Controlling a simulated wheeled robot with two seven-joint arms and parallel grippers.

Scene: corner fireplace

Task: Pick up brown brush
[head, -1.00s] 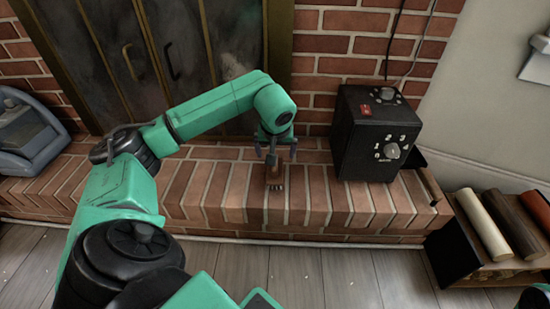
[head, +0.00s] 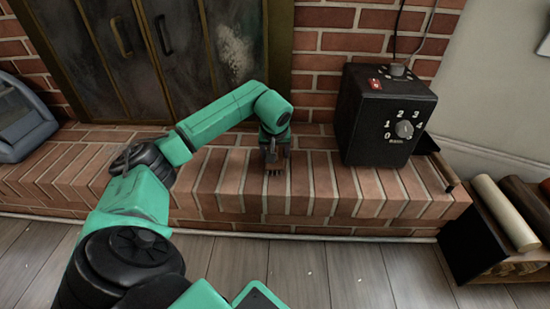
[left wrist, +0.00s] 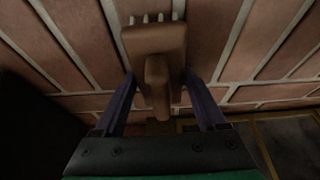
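The brown brush (left wrist: 155,42) has a block-like head with pale bristle tufts at its far edge and a narrower handle. In the head view its bristle end (head: 274,190) shows on the brick hearth, just below my left gripper (head: 274,155), which hides most of it. In the left wrist view the two fingers of my left gripper (left wrist: 160,85) stand on either side of the handle, with visible gaps between fingers and handle. The gripper looks open around the brush. My right gripper is not in view.
The raised brick hearth (head: 330,195) is clear around the brush. A black box with a numbered dial (head: 385,115) stands to the right. A log holder (head: 500,235) is at far right, a grey-blue object (head: 22,120) at far left. Metal fireplace doors (head: 165,50) are behind.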

